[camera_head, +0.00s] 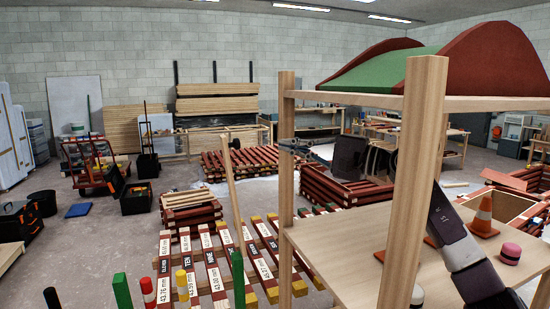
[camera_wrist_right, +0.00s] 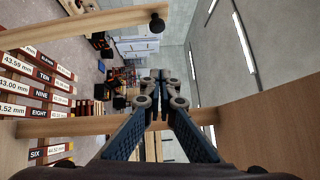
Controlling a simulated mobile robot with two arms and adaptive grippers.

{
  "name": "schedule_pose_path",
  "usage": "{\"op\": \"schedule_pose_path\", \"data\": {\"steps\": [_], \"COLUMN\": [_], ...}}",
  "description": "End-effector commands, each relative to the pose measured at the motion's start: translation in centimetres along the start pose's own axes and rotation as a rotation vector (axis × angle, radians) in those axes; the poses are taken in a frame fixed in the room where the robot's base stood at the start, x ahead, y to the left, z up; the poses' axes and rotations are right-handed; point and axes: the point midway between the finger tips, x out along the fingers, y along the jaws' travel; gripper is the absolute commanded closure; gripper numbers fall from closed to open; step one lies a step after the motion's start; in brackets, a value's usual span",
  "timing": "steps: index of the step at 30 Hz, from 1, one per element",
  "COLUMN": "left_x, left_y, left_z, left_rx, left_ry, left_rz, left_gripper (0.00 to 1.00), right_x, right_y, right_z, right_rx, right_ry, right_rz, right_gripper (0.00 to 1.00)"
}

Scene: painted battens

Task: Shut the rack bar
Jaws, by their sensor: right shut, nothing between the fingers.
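The rack bar (camera_head: 233,185) is a thin pale wooden bar with a dark knob (camera_head: 235,143) at its upper end. It stands nearly upright, leaning slightly, left of the rack's front post (camera_head: 286,205); its lower end is hard to make out. In the right wrist view the bar (camera_wrist_right: 85,27) and its knob (camera_wrist_right: 157,23) show sideways, apart from the fingers. My right gripper (camera_head: 288,146) reaches through the rack at post height, partly hidden by the post. In its wrist view its fingers (camera_wrist_right: 160,76) are together and empty. My left gripper is not in view.
A second rack post (camera_head: 413,190) and a wooden shelf (camera_head: 345,245) surround my right arm. An orange cone (camera_head: 484,215) and a pink-topped cylinder (camera_head: 510,253) stand on the shelf. A green and red curved piece (camera_head: 400,65) lies on top. Painted battens (camera_head: 220,265) lie left of the rack.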

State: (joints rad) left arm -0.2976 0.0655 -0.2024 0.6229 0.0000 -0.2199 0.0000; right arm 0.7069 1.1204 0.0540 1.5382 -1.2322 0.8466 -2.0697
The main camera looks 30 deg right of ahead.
Motion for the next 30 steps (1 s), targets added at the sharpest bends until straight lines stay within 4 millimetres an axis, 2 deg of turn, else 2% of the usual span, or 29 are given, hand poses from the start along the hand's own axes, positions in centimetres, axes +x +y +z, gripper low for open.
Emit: {"op": "schedule_pose_path", "data": {"steps": [1, 3, 9, 12, 17, 24, 30], "left_x": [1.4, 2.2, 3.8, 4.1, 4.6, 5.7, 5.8], "left_y": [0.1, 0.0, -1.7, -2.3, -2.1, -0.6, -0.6], "left_z": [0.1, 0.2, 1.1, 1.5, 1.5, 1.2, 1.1], "left_rx": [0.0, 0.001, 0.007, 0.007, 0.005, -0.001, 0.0], "left_ry": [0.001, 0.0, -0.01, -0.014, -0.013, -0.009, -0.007], "left_rz": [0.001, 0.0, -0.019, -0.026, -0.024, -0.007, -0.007], "left_gripper": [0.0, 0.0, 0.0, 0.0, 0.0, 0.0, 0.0], "right_x": [-1.1, -2.4, -5.1, -5.8, -6.1, -5.8, -5.6], "right_y": [0.5, 0.3, -0.2, -0.5, -0.8, -0.9, -0.9], "right_z": [0.0, 0.0, 0.1, 0.1, 0.2, 0.2, 0.1], "right_rx": [-0.005, -0.005, -0.002, -0.002, -0.02, -0.091, -0.12], "right_ry": [0.002, 0.002, 0.0, -0.001, -0.007, -0.018, -0.02], "right_rz": [0.001, 0.001, 0.001, 0.0, 0.011, 0.077, 0.112], "right_gripper": [1.0, 1.0, 1.0, 1.0, 1.0, 1.0, 1.0]}}
